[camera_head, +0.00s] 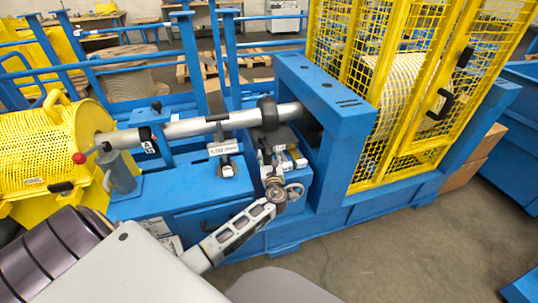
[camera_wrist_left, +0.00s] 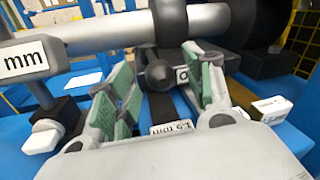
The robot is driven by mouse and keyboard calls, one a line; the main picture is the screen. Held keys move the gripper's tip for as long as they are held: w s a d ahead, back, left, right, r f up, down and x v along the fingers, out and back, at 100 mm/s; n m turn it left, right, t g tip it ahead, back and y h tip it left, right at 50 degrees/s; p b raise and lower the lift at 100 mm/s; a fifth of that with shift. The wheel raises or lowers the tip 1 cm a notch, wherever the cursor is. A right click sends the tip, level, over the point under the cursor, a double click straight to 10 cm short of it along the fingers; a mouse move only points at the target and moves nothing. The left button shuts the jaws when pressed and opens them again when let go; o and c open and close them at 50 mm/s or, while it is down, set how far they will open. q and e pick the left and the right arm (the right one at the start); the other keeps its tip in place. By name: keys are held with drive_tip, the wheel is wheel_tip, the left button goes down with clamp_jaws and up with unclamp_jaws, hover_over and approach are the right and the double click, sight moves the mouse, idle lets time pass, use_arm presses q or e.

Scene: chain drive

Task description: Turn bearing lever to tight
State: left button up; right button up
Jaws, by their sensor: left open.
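My left gripper (camera_head: 277,165) reaches in from the lower left to the blue machine, just below the grey shaft. In the left wrist view, its green-padded fingers (camera_wrist_left: 162,68) are spread apart. A dark round knob (camera_wrist_left: 159,76), seemingly the bearing lever's end, lies between the fingers, with gaps visible on both sides. The lever's arm and its tight or loose position cannot be made out. A partly hidden label (camera_wrist_left: 182,74) is beside the knob, and another small label (camera_wrist_left: 171,128) lies below it. My right gripper is not in view.
The grey shaft (camera_head: 205,126) with a black collar (camera_head: 268,112) runs close above the gripper. A label plate (camera_head: 225,148) stands left of it. A blue frame (camera_head: 338,95) and yellow mesh cage (camera_head: 405,85) are to the right.

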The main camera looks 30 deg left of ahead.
use_arm(q)
drive_tip(key=shift+x, duration=0.9)
clamp_jaws()
